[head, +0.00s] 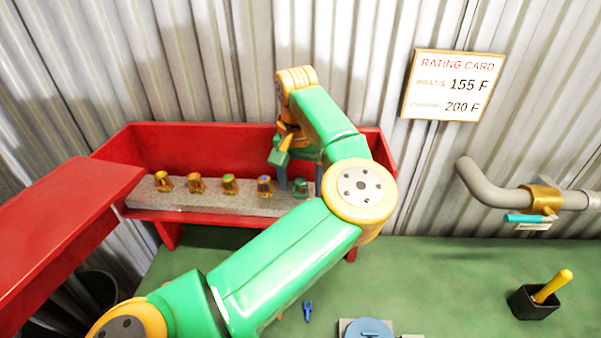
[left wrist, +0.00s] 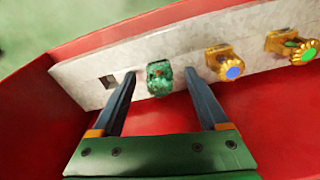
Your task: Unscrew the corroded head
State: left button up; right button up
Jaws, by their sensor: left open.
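The corroded head (head: 301,188) is green and patchy and stands at the right end of a row on a grey strip (head: 220,203). In the left wrist view the corroded head (left wrist: 159,78) sits between my open left fingers, with a gap on each side. My left gripper (head: 300,178) reaches down to it in the head view, and its fingers also show in the left wrist view (left wrist: 160,73). Part of the gripper is hidden behind my arm in the head view. My right gripper is not in view.
Several gold heads with coloured centres, such as the blue one (left wrist: 231,70), share the strip. The red box (head: 200,150) has a raised back wall. A square hole (left wrist: 107,82) is beside the corroded head. A rating card (head: 453,85), pipe (head: 490,195) and black cup (head: 528,305) are right.

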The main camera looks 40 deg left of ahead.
pick_arm(q)
jog(key=shift+s+d+r, duration=0.1)
jog(key=c, duration=0.4)
grip_shut()
jog(key=n+p, duration=0.2)
jog(key=n, duration=0.1)
jog(key=shift+d+r, duration=0.1)
jog(key=shift+r, duration=0.2)
jog(key=n, duration=0.2)
jog(key=shift+f+n+y, duration=0.25)
jog(key=shift+n+y, duration=0.05)
jog(key=shift+o, duration=1.2)
grip_release()
